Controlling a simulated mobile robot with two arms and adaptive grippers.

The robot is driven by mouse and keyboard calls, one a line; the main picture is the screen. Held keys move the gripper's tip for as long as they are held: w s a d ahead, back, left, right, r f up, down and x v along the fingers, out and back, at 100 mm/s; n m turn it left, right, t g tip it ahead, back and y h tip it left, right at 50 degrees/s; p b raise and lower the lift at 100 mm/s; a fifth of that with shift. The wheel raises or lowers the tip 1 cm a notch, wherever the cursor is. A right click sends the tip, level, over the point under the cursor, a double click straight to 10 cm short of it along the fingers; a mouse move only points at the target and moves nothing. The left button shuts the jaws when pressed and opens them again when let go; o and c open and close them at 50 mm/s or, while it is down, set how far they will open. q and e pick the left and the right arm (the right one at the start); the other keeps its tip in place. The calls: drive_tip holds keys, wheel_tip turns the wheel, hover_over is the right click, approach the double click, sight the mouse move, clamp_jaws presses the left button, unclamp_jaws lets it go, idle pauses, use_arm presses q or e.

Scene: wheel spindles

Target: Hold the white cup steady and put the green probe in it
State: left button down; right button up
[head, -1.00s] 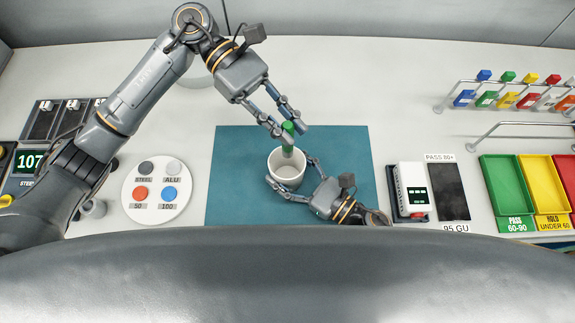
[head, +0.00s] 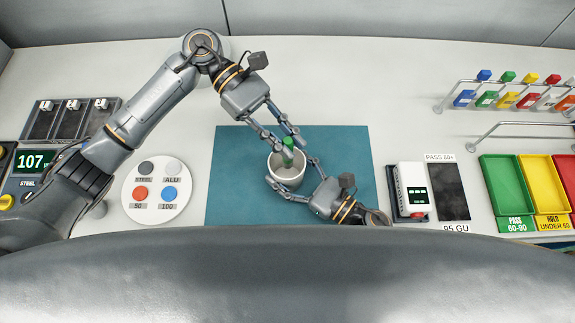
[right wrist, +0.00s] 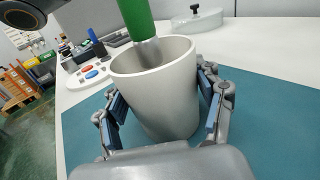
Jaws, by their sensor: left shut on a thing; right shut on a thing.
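The white cup (head: 286,183) stands upright on the teal mat (head: 235,190). My right gripper (head: 292,180) is shut on the cup, with a finger on each side of its wall; the cup also fills the middle of the right wrist view (right wrist: 160,95). My left gripper (head: 284,144) is shut on the green probe (head: 288,146) above the cup. In the right wrist view the probe (right wrist: 137,18) is nearly upright, its grey lower end at the mouth and partly hidden by the near rim. I cannot tell whether its tip touches the cup.
A white gauge (head: 410,190) and a dark pad (head: 452,192) lie right of the mat. Green (head: 505,185) and yellow (head: 547,185) trays stand farther right. A round plate with coloured discs (head: 156,190) lies left.

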use_arm(q)
drive_tip(key=c, duration=1.2)
unclamp_jaws()
drive_tip(key=shift+o, duration=0.2)
drive_tip(key=v, duration=1.2)
use_arm(e)
drive_tip(key=o, duration=1.2)
